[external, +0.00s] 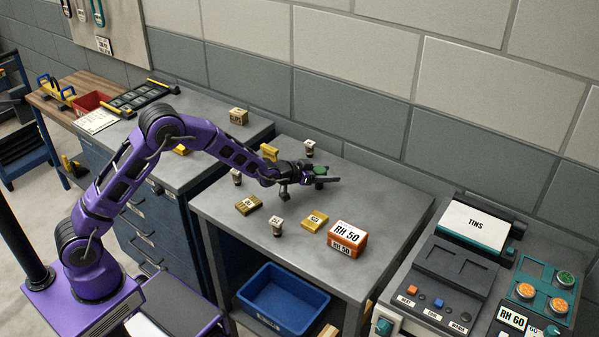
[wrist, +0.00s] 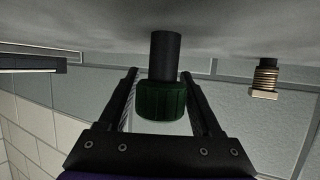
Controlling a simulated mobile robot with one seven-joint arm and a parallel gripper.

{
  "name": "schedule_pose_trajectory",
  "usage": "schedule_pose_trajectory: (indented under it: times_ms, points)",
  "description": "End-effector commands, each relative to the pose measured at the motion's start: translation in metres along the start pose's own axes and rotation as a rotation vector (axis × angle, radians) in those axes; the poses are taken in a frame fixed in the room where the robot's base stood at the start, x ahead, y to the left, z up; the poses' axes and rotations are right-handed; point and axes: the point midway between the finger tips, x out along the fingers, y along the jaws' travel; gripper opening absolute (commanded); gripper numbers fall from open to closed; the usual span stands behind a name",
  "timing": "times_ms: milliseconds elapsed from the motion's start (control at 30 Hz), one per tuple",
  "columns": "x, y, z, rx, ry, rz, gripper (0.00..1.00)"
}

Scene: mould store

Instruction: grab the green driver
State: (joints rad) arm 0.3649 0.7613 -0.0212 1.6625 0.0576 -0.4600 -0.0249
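The green driver (wrist: 161,100) has a ribbed green handle and a black cylindrical part (wrist: 165,55) that reaches to the grey bench top in the wrist view. In the external view, the green driver (external: 320,169) shows at the end of my arm, partly hidden by the gripper. My gripper (wrist: 160,75) has one finger on each side of the green handle. Narrow gaps show between the handle and both fingers, so it looks open around it. In the external view, my gripper (external: 316,175) is low over the bench.
A wall stands behind. The bench's right part is clear.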

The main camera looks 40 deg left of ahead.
Motion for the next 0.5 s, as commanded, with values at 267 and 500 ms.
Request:
schedule_pose_trajectory:
  times_ms: [267, 500]
  points:
    - [-0.0002, 0.0000, -0.0001, 0.000, 0.000, 0.000, 0.14]
    - [-0.0003, 0.0000, -0.0006, 0.000, 0.001, 0.000, 0.00]
